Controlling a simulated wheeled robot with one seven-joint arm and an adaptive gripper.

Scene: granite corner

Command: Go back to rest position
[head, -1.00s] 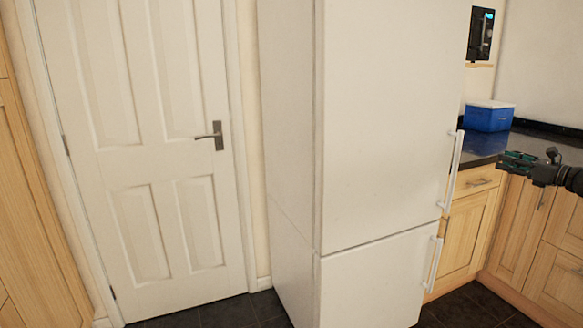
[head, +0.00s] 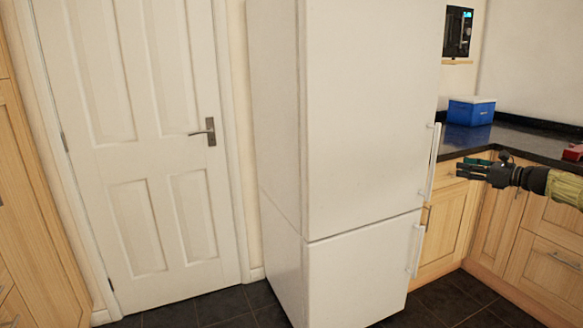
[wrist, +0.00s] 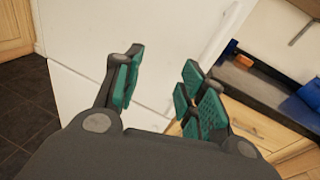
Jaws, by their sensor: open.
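My gripper (head: 474,169) is at the right of the head view, in front of the wooden cabinets and just right of the fridge handles. It points left, toward the fridge side. In the wrist view my gripper (wrist: 160,88) shows its green-padded fingers spread apart. Nothing is between them. The white fridge (head: 365,120) stands upright in the middle of the head view with both doors closed. It also shows behind the fingers in the wrist view (wrist: 165,35).
A blue box with a white lid (head: 471,112) stands on the dark countertop (head: 500,137). A red object (head: 573,152) is at the right edge. A closed white door (head: 135,150) is at the left. Dark floor tiles (head: 215,308) are clear in front.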

